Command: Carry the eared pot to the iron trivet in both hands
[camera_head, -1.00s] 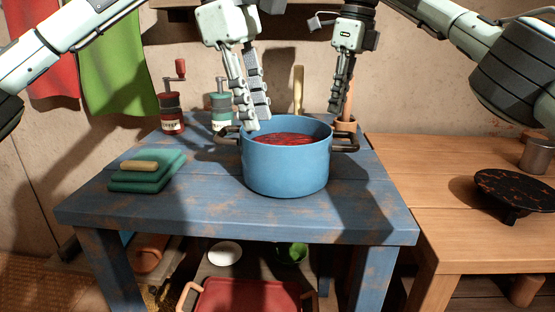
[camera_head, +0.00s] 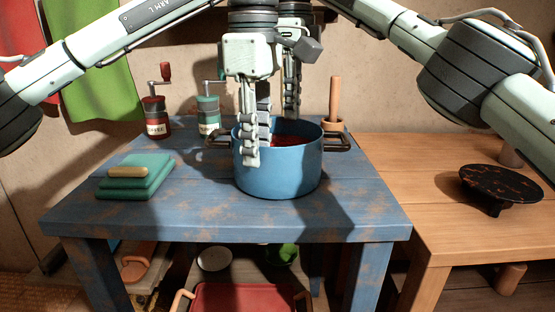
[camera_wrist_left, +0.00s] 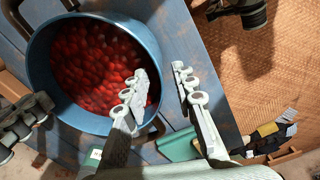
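The eared pot (camera_head: 280,172) is blue, filled with red contents, and stands upright on the blue table. Its dark left handle (camera_head: 217,139) and right handle (camera_head: 339,142) stick out at the sides. My left gripper (camera_head: 256,158) is open at the pot's front left. In the left wrist view its fingers (camera_wrist_left: 160,85) are apart, one overlapping the pot (camera_wrist_left: 45,85) and one outside the rim; neither grips a handle. My right gripper (camera_head: 291,112) is over the pot's far side, away from the right handle; its opening is unclear. The black iron trivet (camera_head: 500,184) stands on the wooden table.
The wooden table (camera_head: 435,200) adjoins the blue table (camera_head: 110,222) on the right. Green folded cloths (camera_head: 135,178) lie at left. Two grinders, one red (camera_head: 155,115) and one green (camera_head: 208,115), stand behind. A wooden-handled pestle (camera_head: 334,100) stands behind the pot. A red tray (camera_head: 245,298) is below.

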